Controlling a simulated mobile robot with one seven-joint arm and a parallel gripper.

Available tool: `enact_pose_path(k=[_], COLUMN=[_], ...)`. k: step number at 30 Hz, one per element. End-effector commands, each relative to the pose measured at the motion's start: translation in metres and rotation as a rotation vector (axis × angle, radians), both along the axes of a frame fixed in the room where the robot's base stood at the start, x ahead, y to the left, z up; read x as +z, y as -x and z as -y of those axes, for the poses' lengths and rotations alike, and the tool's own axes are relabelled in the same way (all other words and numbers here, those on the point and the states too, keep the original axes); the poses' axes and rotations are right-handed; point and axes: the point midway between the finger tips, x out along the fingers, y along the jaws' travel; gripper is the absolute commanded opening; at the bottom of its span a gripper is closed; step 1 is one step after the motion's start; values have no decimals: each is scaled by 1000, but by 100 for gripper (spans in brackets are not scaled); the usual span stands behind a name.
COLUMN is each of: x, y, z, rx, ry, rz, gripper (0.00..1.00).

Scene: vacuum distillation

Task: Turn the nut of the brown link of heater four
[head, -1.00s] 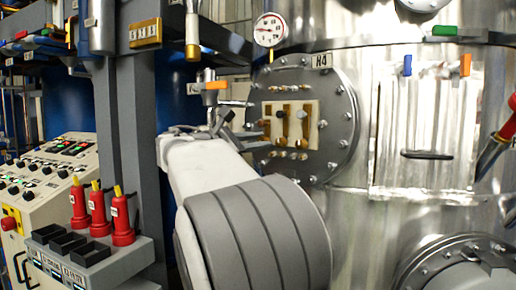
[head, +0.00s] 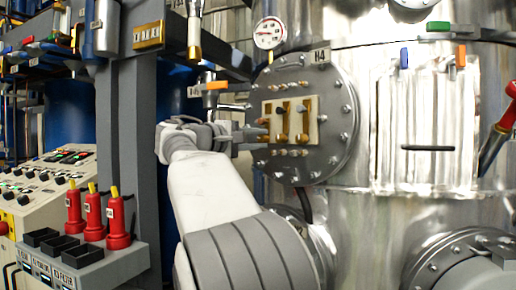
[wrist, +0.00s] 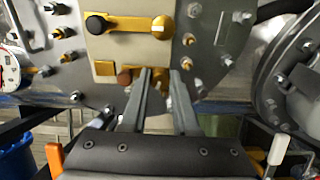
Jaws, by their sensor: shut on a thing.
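The heater flange labelled H4 (head: 340,95) carries a cream panel (head: 315,105) with upright brass links (head: 303,120). My gripper (head: 262,140) reaches in from the left, its fingers at the panel's left edge. In the wrist view my gripper (wrist: 161,74) has its two fingers on either side of a small brown-gold nut (wrist: 159,76) at the panel's edge, shut on it. A brown fitting (wrist: 124,75) sits just left of the fingers. A brass link with a black knob (wrist: 96,24) lies above. The brown link itself is hard to make out.
A pressure gauge (head: 269,33) is above the flange. A valve with an orange handle (head: 213,86) is close above my gripper. Red bottles (head: 117,223) stand in a grey rack at lower left. Bolts ring the flange.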

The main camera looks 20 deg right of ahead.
Motion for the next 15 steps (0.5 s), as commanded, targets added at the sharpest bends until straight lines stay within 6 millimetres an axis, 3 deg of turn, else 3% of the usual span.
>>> enact_pose_path(k=[15], x=[-4], y=[0], z=[0], rx=[-1], ry=[-206], rz=[445], gripper=[0])
